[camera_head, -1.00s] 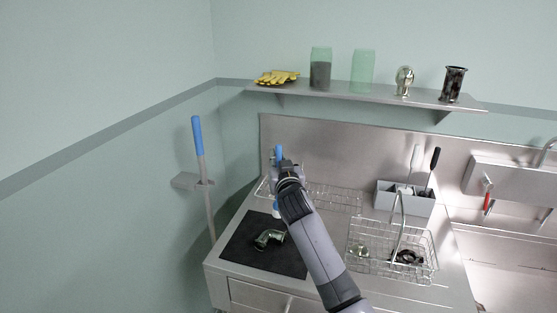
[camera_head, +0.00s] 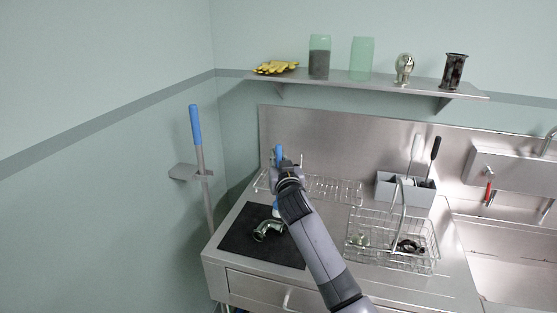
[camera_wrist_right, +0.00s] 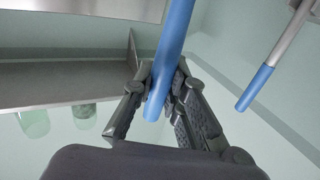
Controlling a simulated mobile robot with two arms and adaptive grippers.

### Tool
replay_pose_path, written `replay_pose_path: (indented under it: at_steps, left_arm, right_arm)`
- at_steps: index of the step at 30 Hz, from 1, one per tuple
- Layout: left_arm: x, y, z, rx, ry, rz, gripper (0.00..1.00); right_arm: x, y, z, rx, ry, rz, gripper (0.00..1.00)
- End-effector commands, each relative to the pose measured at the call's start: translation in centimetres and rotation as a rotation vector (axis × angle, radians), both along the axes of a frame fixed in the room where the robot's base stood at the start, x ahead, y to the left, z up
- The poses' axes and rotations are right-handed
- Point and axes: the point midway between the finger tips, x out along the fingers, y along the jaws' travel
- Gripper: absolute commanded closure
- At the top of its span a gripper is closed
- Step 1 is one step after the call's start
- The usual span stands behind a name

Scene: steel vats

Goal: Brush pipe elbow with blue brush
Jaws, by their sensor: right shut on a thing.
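My right gripper (camera_head: 286,168) is shut on the blue handle of the brush (camera_head: 278,152), above the back left of the steel counter. The right wrist view shows the blue brush handle (camera_wrist_right: 174,45) between the two fingers (camera_wrist_right: 160,95). The lower part of the brush shows only in part beside my arm, close to the elbow. The pipe elbow (camera_head: 268,229), shiny metal with a greenish tint, lies on the black mat (camera_head: 245,243). Whether the brush touches it I cannot tell. My left gripper is not in view.
A wire basket (camera_head: 427,262) with small parts stands right of my arm. Behind it is a grey holder (camera_head: 405,198) with a white and a black-handled brush. A wire rack (camera_head: 335,189) lies along the back. A blue-handled pole (camera_head: 196,128) hangs on the left wall.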

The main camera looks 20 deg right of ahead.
Motion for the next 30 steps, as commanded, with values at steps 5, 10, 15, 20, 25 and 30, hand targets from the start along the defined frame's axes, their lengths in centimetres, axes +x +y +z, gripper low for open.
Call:
replay_pose_path:
  at_steps: [5,10,15,20,25,30]
  left_arm:
    - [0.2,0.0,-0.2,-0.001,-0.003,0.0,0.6]
    - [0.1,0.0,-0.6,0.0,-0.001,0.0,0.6]
    - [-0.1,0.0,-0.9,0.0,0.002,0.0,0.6]
    - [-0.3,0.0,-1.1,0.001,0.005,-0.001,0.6]
    - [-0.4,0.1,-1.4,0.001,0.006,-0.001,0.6]
    - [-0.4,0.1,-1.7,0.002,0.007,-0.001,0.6]
  right_arm:
    - [0.0,0.0,-0.3,0.0,0.0,0.0,1.0]
    - [0.0,0.0,-0.6,0.0,-0.001,0.0,1.0]
    - [0.0,0.0,-1.0,0.0,-0.001,0.0,1.0]
    - [0.0,0.0,-1.3,0.0,-0.001,0.0,1.0]
    - [0.0,0.0,-1.6,0.0,-0.001,0.0,1.0]
    - [0.0,0.0,-2.0,0.0,-0.001,0.0,1.0]
